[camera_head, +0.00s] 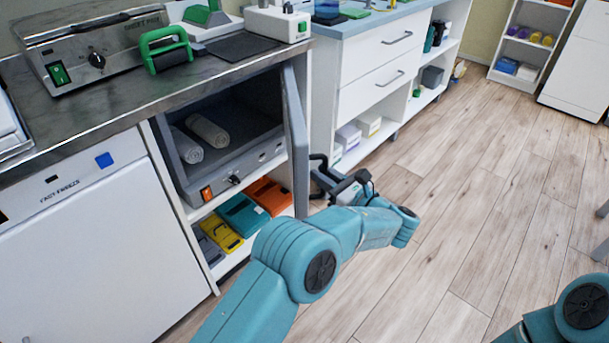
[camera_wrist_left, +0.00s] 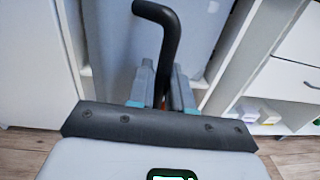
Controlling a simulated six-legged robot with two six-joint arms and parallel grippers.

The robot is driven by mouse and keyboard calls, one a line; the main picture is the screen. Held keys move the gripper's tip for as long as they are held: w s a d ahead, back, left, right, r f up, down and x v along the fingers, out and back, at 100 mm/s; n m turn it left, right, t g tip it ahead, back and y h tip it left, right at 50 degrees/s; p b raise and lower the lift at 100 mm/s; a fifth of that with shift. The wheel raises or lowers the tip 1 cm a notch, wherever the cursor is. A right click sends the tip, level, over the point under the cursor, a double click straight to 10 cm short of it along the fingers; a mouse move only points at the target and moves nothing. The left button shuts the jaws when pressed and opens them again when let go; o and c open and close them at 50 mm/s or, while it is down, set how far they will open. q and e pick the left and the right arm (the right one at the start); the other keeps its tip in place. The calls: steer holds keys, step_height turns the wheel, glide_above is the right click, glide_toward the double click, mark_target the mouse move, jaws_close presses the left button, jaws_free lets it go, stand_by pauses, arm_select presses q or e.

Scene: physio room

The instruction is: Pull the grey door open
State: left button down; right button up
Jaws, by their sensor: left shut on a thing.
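The grey door (camera_head: 297,140) of the warming cabinet (camera_head: 225,135) stands swung open, seen nearly edge-on in the head view. Its inside is exposed, with rolled white towels (camera_head: 208,130) on the shelf. A black bar handle (camera_wrist_left: 160,20) is on the door's outer face, and the door's grey panel (camera_wrist_left: 118,45) fills the middle of the left wrist view. My left gripper (camera_head: 326,180) is at the door's outer side, shut on the handle; its two fingers (camera_wrist_left: 162,85) sit on either side of the bar. My right gripper is out of view.
A white drawer unit (camera_head: 375,65) stands just right of the door. Below the cabinet, a shelf holds coloured cases (camera_head: 243,213). A worktop (camera_head: 180,85) with devices runs above. The wooden floor (camera_head: 470,190) to the right is clear.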

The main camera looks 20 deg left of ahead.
arm_select(q)
steer(key=shift+w+d, duration=0.55)
steer(key=shift+d, duration=0.25)
steer(key=shift+w+d, duration=0.5)
steer(key=shift+d, duration=0.25)
steer(key=c, duration=1.2)
jaws_free()
